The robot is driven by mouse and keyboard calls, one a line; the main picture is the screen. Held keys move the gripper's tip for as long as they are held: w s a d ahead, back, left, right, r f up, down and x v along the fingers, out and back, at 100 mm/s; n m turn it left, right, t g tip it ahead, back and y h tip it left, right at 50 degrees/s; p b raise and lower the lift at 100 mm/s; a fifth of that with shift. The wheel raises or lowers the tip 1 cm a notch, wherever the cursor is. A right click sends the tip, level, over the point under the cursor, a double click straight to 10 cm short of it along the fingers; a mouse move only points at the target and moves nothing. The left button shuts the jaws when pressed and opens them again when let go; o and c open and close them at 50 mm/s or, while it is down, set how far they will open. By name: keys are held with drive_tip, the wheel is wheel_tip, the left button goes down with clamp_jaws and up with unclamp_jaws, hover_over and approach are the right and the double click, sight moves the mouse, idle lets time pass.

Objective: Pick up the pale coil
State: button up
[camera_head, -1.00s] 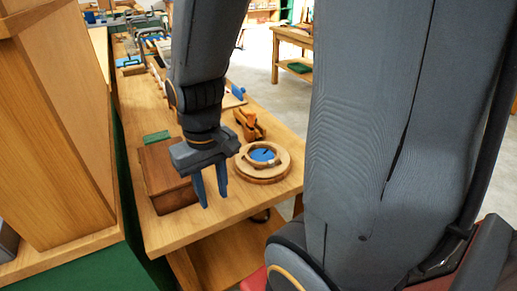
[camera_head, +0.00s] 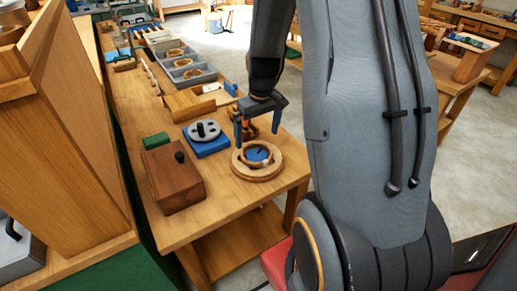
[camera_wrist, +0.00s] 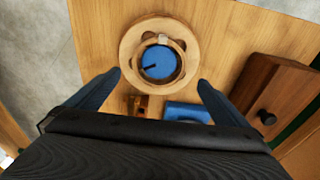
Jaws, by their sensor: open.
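The pale coil (camera_head: 243,157) is a thin tan band that appears to rest upright on a round wooden seat (camera_head: 239,171), with a blue disc (camera_head: 256,154) inside it. In the wrist view the coil (camera_wrist: 182,66) shows as a ring around the blue disc (camera_wrist: 158,62), with a small pale clip at its top edge. My gripper (camera_head: 257,128) is open and empty, pointing down just behind and above the seat. In the wrist view its fingertips (camera_wrist: 160,78) are spread to either side of the coil's near part. They look apart from it.
A brown lidded box (camera_head: 174,180) stands left of the seat. A blue block with a grey disc (camera_head: 206,136) is behind left. A grey tray (camera_head: 205,78) with several tan rings lies further back. A tall wooden cabinet (camera_head: 75,120) is at left. The bench's front is clear.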

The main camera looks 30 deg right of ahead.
sight(256, 154)
drive_tip(key=shift+w+d+f, duration=0.2)
drive_tip(key=shift+d+f, duration=0.05)
drive_tip(key=shift+f, duration=0.3)
drive_tip(key=shift+w+a+f+p, duration=0.15)
drive_tip(key=shift+f+p, duration=0.5)
drive_tip(key=shift+f, duration=1.05)
drive_tip(key=shift+w+f+p, duration=0.2)
drive_tip(key=shift+f+p, duration=0.4)
drive_tip(key=shift+f, duration=1.1)
drive_tip(key=c, duration=0.7)
